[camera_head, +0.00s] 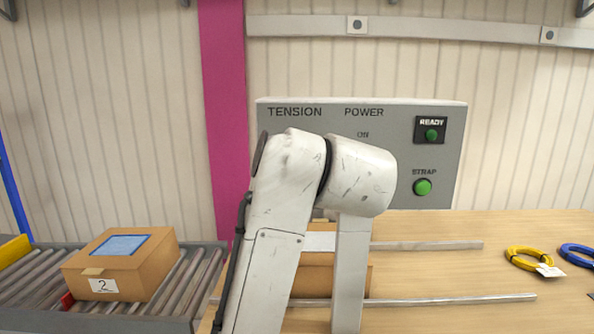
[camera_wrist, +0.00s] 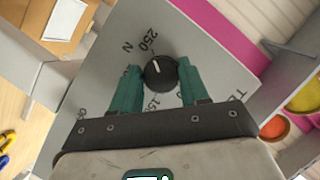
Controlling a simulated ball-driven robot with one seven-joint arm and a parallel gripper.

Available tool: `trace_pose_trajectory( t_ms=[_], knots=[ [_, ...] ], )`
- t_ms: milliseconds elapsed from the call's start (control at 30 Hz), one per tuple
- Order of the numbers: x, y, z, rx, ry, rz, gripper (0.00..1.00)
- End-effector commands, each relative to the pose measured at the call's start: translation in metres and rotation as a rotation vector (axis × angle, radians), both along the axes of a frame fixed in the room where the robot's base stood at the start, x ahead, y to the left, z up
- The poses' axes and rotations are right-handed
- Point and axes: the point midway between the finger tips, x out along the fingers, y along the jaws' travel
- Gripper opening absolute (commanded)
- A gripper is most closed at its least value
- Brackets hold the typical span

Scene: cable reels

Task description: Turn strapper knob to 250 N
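The strapper panel (camera_head: 280,140) is grey, with the word TENSION at its upper left. My arm hides the knob and my gripper in the head view. In the wrist view the round black knob (camera_wrist: 160,73) sits between the two green fingers of my gripper (camera_wrist: 160,70). The fingers' inner sides appear to touch the knob's edges on both sides. The knob's white pointer line points up and slightly left, toward the printed "250". An "N" is printed left of it. A partly hidden "15…" label lies below the knob.
A green READY light (camera_head: 431,134) and green STRAP button (camera_head: 422,187) are on the panel's right. A carton (camera_head: 120,265) marked 2 lies on the roller conveyor (camera_head: 195,275).

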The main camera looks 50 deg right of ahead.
Motion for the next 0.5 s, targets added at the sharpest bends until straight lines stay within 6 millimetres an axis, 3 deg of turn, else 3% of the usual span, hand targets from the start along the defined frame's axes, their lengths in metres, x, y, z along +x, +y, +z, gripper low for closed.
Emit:
trace_pose_trajectory(
  t_ms=[233, 500],
  knots=[
    [-0.0002, -0.0002, 0.0002, -0.002, 0.000, -0.001, 0.68],
    [-0.0017, 0.0007, 0.0016, -0.003, -0.003, -0.001, 0.68]
  ],
)
